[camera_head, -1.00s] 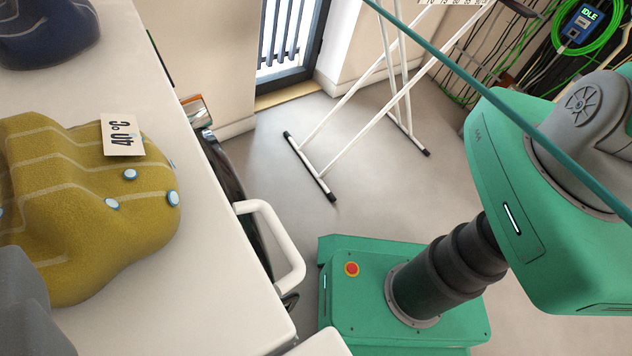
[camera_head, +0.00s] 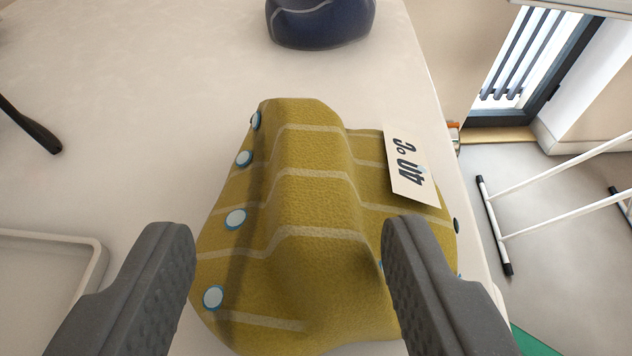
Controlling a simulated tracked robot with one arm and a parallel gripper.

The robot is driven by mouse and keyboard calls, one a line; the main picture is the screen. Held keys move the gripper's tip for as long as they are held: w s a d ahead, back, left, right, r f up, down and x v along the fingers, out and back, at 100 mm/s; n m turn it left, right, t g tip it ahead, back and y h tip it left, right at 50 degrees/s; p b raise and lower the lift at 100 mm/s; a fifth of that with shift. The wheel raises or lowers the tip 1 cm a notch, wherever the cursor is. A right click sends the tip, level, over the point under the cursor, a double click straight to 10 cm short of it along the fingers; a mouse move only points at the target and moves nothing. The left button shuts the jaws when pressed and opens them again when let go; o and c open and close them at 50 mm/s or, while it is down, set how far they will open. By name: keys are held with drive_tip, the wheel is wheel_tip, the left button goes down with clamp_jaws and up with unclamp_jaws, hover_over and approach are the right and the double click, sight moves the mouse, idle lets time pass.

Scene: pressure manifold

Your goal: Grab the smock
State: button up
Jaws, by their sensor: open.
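The smock appears to be the mustard-yellow striped cloth piece (camera_head: 310,190) with pale blue round buttons, lying bunched up on the white table. A white tag (camera_head: 409,165) reading "40 °C" is on its right side. My gripper (camera_head: 290,245) is open, with one dark grey finger at the left and one at the right of the cloth in the picture. Nothing is between the fingers in a grip, and the cloth shows below and beyond them. I cannot tell whether the fingers touch it. The fingers hide parts of its near edges.
A dark blue bundle (camera_head: 320,22) lies farther back on the white table (camera_head: 160,100). A black handle (camera_head: 30,128) and a pale tray rim (camera_head: 60,238) are at the left. The table edge drops to the floor at the right, where a white rack frame (camera_head: 560,170) stands.

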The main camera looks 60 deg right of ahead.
sight(310, 201)
drive_tip(key=x, duration=0.3)
drive_tip(key=b+x, duration=0.1)
drive_tip(key=x, duration=0.1)
drive_tip(key=shift+s+d, duration=0.25)
drive_tip(key=shift+d, duration=0.1)
drive_tip(key=shift+r, duration=0.1)
clamp_jaws()
